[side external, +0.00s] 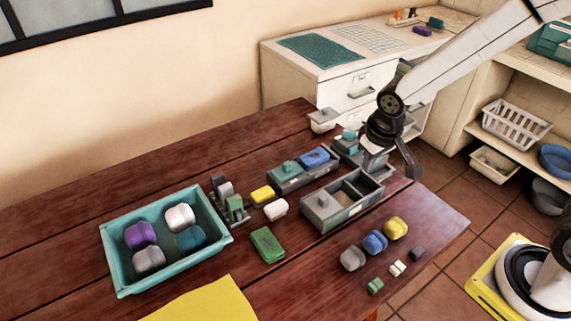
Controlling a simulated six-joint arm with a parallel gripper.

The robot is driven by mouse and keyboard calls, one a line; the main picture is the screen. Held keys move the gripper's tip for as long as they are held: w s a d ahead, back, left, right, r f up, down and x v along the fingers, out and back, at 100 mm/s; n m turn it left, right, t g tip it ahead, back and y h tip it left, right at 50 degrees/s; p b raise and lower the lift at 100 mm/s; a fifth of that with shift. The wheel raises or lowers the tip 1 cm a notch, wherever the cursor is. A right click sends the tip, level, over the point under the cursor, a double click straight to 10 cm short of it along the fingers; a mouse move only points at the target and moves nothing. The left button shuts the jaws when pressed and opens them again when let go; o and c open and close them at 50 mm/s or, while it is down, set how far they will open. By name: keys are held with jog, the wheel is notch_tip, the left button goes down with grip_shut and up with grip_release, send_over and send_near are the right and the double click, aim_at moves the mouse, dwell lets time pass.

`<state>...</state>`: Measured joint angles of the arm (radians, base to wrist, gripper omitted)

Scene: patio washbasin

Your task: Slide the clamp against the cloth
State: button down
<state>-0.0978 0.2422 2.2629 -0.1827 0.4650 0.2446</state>
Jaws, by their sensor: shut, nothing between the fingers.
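A flat yellow cloth (205,303) lies at the table's front edge and is cut off by the bottom of the side view. No piece is plainly a clamp; the upright grey and green piece (236,209) right of the teal tray may be it, but it is too small to be sure. It stands apart from the cloth, farther back. My gripper (404,164) is shut and empty over the table's right end, by the grey open box, well to the right of both. Its fingertips are small and partly hard to make out.
A teal tray (117,274) with several rounded blocks stands at left. A grey compartment box (318,224) stands at right. A green block (267,244) and a white block (275,209) lie between them. Several small blocks lie at the front right. Bare wood shows around the green block.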

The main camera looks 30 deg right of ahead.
aim_at(289, 165)
jog(key=w+a+f+t+h, duration=0.1)
jog(key=w+a+f, duration=0.2)
jog(key=w+a, duration=0.2)
jog(key=w+a+f+h, duration=0.2)
jog(key=w+a+f, duration=0.2)
jog(key=w, duration=0.5)
jog(key=w+a+f+m+t+h, duration=0.1)
jog(key=w+a+f+h, duration=0.1)
jog(key=w+a+f, duration=0.2)
jog(key=w+a, duration=0.2)
jog(key=w, duration=0.2)
jog(key=shift+t, duration=0.3)
jog(key=x, duration=0.9)
jog(key=shift+d+f, duration=0.2)
jog(key=shift+f, duration=0.1)
jog(key=shift+w+d+f, duration=0.1)
jog(key=shift+w+d, duration=0.05)
jog(key=shift+d, duration=1.9)
jog(key=shift+d, duration=1.6)
